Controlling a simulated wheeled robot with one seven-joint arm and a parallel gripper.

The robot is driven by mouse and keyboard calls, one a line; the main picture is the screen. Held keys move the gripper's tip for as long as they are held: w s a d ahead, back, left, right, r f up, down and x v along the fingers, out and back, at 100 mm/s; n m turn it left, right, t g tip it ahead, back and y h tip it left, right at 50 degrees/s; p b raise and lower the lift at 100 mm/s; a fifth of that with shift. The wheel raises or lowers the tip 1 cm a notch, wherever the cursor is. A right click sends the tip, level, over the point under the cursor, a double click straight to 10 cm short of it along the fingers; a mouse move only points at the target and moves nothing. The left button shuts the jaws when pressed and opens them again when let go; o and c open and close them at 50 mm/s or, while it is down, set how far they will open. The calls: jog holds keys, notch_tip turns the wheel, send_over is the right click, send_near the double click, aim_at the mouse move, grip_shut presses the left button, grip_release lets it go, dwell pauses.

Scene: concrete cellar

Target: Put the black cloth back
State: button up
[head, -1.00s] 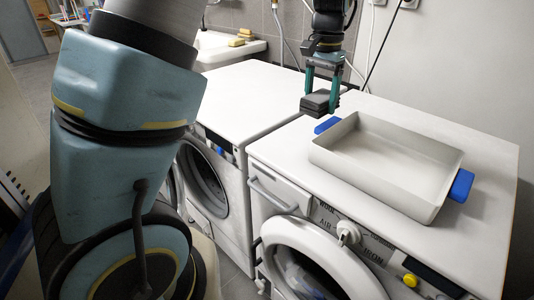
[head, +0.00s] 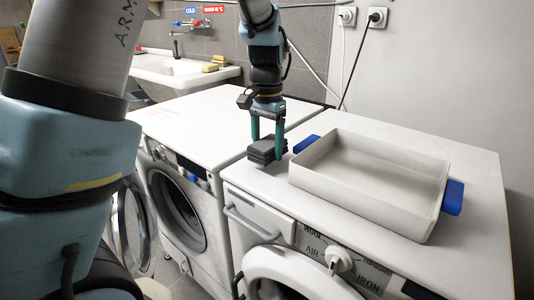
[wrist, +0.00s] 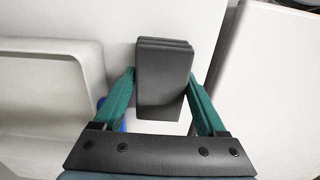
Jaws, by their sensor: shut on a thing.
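The black cloth (head: 264,150) is a folded dark stack held between the green fingers of my gripper (head: 268,140). My gripper is shut on it. In the head view the cloth is just above or touching the white top of the right machine, near its left edge; I cannot tell which. In the wrist view the cloth (wrist: 163,75) hangs between both fingertips (wrist: 163,85). A white tray (head: 300,178) with blue handles stands to the right of the cloth on the same machine, and it looks empty.
The right machine's top (head: 470,165) is bare around the tray. The left machine's top (head: 185,118) is clear, with a narrow gap between the machines. A sink (head: 165,72) with yellow sponges (head: 215,65) stands behind. Sockets (head: 377,17) and a cable are on the wall.

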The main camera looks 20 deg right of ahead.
aim_at(267, 143)
jog(key=shift+f, duration=1.15)
jog(key=shift+f, duration=0.15)
jog(key=o, duration=1.4)
notch_tip(267, 143, up, 12)
jog(key=shift+r, duration=0.2)
